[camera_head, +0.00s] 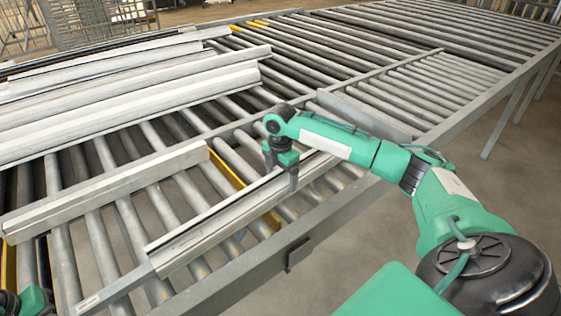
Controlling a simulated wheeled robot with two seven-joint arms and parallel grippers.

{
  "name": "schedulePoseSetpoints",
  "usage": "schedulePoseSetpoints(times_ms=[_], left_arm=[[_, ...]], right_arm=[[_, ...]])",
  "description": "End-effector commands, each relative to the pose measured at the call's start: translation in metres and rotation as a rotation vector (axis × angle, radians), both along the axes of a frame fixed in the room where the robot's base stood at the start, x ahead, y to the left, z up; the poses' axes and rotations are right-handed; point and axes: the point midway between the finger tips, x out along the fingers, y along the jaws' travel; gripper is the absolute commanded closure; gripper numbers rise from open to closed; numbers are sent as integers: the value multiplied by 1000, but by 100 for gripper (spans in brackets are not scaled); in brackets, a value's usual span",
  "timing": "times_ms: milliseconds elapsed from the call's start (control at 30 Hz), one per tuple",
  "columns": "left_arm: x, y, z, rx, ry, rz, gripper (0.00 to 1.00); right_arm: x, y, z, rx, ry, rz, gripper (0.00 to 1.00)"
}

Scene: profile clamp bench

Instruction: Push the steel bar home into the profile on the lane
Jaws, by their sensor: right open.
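The profile (215,228) lies on the roller lane, a long light-grey channel running from lower left to upper right. The steel bar (115,290) sticks out of its lower-left end, roughly in line with it; the rest of the bar is hidden. My right gripper (292,182) points down at the far part of the profile. It is open, its fingers at the profile's edge; contact is unclear. Part of my left arm's end (35,300) shows in the bottom-left corner, close left of the bar's outer end. Its fingers cannot be made out.
Another profile (110,190) lies on the rollers to the left. Several long profiles (130,95) are stacked behind it. A grey plate (370,115) stands beyond my right gripper. The lane's front rail (330,215) borders it. Rollers at the upper right are bare.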

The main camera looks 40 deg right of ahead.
Motion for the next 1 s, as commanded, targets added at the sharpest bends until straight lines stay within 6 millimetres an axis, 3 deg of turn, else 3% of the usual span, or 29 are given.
schedulePoseSetpoints(times_ms=[233,633,1000], left_arm=[[0,0,0,0,0,0,100],[0,0,0,0,0,0,100],[0,0,0,0,0,0,100]], right_arm=[[0,0,-30,0,0,0,11],[0,0,-36,0,0,1,13],[0,0,-36,1,0,0,86]])
